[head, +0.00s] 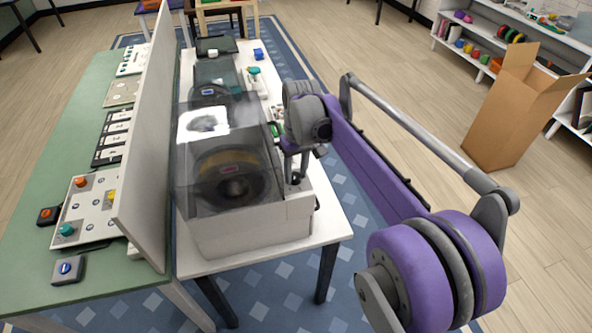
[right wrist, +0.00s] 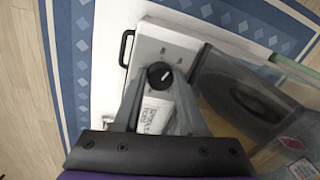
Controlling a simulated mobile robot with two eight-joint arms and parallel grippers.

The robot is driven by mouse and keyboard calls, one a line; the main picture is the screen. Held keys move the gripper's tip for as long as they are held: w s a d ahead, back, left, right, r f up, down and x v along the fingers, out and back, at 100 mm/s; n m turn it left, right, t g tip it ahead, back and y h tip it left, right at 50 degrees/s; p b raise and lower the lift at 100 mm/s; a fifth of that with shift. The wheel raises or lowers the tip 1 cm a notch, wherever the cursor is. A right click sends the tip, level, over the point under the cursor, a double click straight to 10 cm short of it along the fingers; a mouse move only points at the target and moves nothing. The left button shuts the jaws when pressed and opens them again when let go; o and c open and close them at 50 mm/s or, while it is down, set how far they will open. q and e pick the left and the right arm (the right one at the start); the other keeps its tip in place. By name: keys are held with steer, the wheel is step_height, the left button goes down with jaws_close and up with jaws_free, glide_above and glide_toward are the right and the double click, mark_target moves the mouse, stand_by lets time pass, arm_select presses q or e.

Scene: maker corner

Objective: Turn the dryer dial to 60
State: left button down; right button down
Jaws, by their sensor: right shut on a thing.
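The dryer (head: 250,222) is a pale box with a smoky clear lid, standing on the white table (head: 335,222). A spool (head: 228,172) shows inside it. In the right wrist view, the dryer's top panel (right wrist: 175,38) carries a round black dial (right wrist: 160,76) with a light pointer mark. Small marks beyond the dial are too small to read. My right gripper (head: 293,178) reaches down onto the dryer's right side. In the right wrist view its fingertips (right wrist: 160,82) are closed on the dial. My left gripper is out of view.
An upright pale divider (head: 150,150) separates the white table from a green table (head: 45,230) with switch panels. Other devices (head: 215,75) stand behind the dryer. An open cardboard box (head: 500,115) stands on the floor at right. A handle (right wrist: 126,48) sticks out beside the dryer's panel.

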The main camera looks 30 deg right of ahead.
steer(key=shift+a+m, duration=0.1)
steer(key=shift+m, duration=2)
steer(key=shift+c, duration=2.3)
jaws_free()
